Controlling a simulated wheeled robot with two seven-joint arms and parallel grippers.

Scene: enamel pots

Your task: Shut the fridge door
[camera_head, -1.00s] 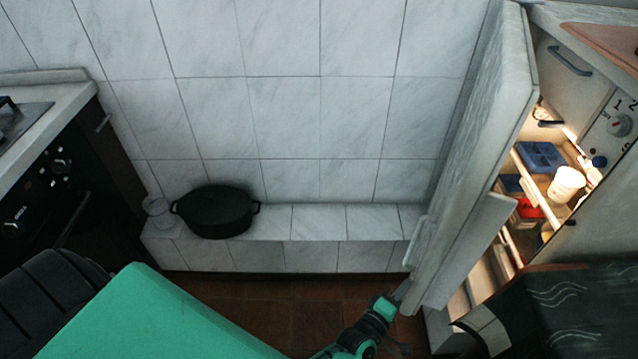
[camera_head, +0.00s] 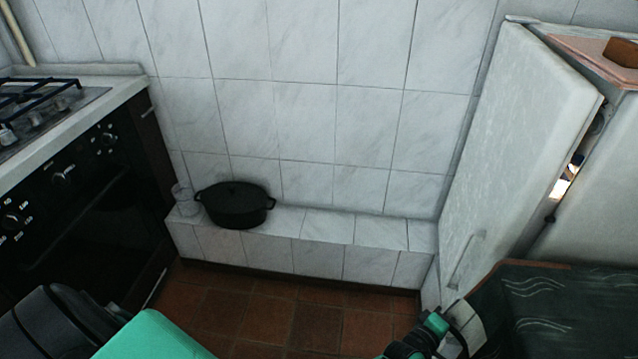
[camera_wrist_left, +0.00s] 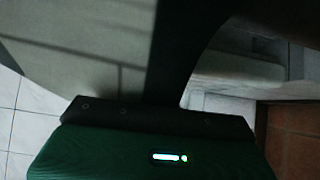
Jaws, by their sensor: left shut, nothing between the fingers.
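The white fridge door (camera_head: 525,120) stands slightly ajar on the right of the head view. A narrow gap along its right edge shows a lit strip of the fridge interior (camera_head: 563,187). A pale upright handle (camera_head: 467,262) is on the door's outer face, low down. My left gripper (camera_head: 444,312) is at the door's lower part, just below the handle. It is shut and empty; its fingertips are small and partly hidden, so I cannot tell whether they touch the door. In the left wrist view, a dark finger (camera_wrist_left: 185,50) stands before a pale surface. My right gripper is out of view.
A dark surface with white wavy lines (camera_head: 550,305) stands close in front of the fridge at the lower right. A black pot (camera_head: 236,207) and a glass jar (camera_head: 186,200) sit on a tiled ledge (camera_head: 320,228). A stove (camera_head: 90,180) is at left. Brown floor (camera_head: 300,320) lies between.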

